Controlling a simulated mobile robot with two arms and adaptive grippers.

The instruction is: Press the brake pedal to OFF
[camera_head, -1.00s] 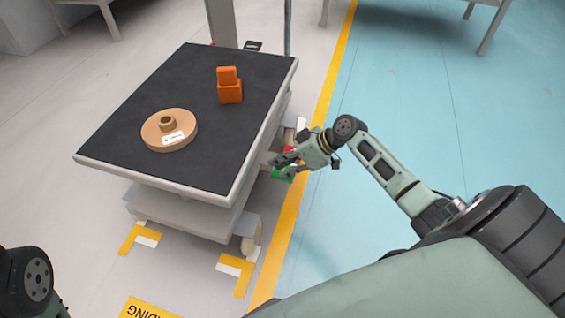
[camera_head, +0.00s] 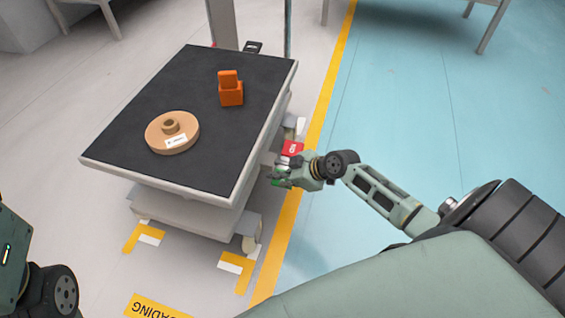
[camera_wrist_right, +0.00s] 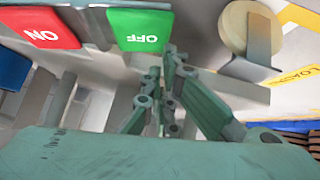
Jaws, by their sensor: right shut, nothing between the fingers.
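The brake has two pedals at the side of the table cart. The green OFF pedal (camera_wrist_right: 140,28) is at the top middle of the right wrist view. The red ON pedal (camera_wrist_right: 42,27) is to its left there, and it also shows in the head view (camera_head: 292,148). My right gripper (camera_head: 277,177) is shut and empty, low beside the cart, and largely covers the green pedal in the head view. In the right wrist view its fingertips (camera_wrist_right: 168,52) are close to the OFF pedal's near edge; I cannot tell whether they touch. My left gripper is out of view.
The cart's dark top (camera_head: 180,85) overhangs beside my right gripper. It carries a tan spool (camera_head: 160,138) and an orange block (camera_head: 231,94). A cart wheel (camera_wrist_right: 250,30) is right of the pedals in the right wrist view. The blue floor to the right is clear.

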